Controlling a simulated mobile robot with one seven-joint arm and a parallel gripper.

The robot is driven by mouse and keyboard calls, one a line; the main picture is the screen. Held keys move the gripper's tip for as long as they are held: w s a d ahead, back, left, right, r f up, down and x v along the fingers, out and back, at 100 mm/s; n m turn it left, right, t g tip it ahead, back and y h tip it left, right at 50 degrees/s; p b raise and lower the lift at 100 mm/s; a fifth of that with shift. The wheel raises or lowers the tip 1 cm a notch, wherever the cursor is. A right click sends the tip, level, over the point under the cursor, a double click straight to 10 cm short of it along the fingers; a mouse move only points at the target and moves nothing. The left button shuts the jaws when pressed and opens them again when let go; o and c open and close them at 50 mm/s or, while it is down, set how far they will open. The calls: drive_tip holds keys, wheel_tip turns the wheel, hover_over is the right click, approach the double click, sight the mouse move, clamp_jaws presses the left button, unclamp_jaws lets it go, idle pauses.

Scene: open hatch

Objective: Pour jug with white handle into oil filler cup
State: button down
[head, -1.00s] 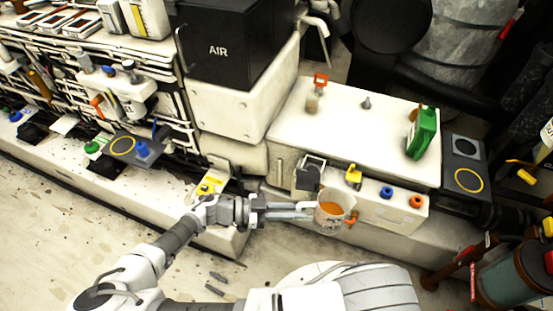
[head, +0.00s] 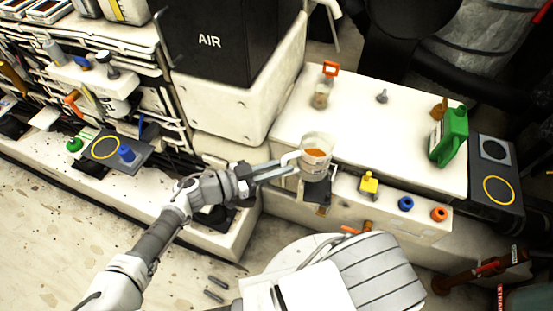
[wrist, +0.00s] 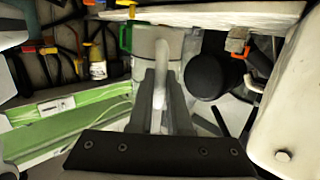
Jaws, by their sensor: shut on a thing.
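The jug with the white handle (head: 316,147) is a pale, see-through cup with orange-brown liquid inside. My gripper (head: 290,166) is shut on its white handle and holds it nearly upright, above the front edge of the white unit. In the wrist view the jug (wrist: 157,42) is ahead, with its white handle (wrist: 158,82) between my fingers. Just below the jug in the head view is a dark, open-hatched fitting (head: 318,190); I cannot tell for sure that this is the oil filler cup. The jug partly hides it.
The black AIR box (head: 222,60) rises behind left.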

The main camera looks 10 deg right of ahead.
drive_tip(key=shift+w+f, duration=0.2)
drive_tip(key=shift+f, duration=0.3)
drive_tip(key=shift+w+f, duration=0.15)
drive_tip(key=shift+f, duration=0.3)
drive_tip(key=shift+s, duration=0.1)
drive_tip(key=y+p, duration=0.1)
drive_tip(key=a+y+p, duration=0.1)
drive_tip(key=shift+s+n+y, duration=0.1)
drive_tip(key=shift+n+y, duration=0.2)
idle(0.5)
